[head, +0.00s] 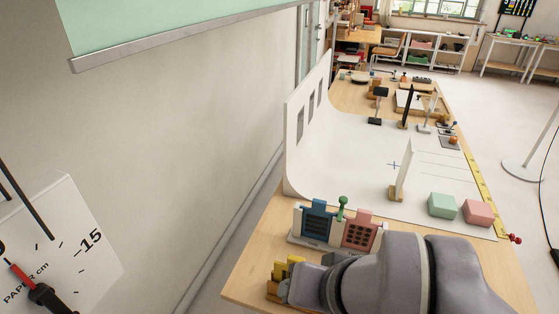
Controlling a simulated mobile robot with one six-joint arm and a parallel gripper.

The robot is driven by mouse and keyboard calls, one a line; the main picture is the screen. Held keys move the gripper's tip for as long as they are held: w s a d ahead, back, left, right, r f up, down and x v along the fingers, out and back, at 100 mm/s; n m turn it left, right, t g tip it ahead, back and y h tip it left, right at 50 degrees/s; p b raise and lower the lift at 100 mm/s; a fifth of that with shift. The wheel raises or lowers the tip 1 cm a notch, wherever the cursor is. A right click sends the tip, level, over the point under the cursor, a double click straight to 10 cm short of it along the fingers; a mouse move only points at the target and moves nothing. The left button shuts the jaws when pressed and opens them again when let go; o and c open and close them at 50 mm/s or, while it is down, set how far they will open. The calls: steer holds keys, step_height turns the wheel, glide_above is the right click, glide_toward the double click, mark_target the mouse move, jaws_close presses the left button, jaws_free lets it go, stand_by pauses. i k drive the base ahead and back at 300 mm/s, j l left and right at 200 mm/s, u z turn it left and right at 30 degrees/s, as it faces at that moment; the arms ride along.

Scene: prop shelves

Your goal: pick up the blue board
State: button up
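The blue board (317,224) stands upright in a white rack (297,238) near the front left of the table, with a dark slotted area on its face. A red-pink board (359,232) stands to its right in the same rack. A small green knobbed piece (342,208) shows between and behind them. My grey arm reaches in from the bottom right, in front of the rack. My gripper (304,284) seems to be at the arm's left end, nearer the camera than the blue board and apart from it. Its fingers cannot be made out.
A yellow piece on a wooden base (283,270) sits by my arm's left end. Green (442,205) and pink (478,212) blocks stand right of a thin upright white card (400,172). A curved white backdrop (345,150) covers the table's middle, which has free room. A wall is left.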

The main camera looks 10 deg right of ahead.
mark_target(317, 222)
steer(key=i+z, duration=0.2)
steer(key=z, duration=0.3)
steer(key=i+j+z, duration=0.1)
steer(key=z, duration=0.4)
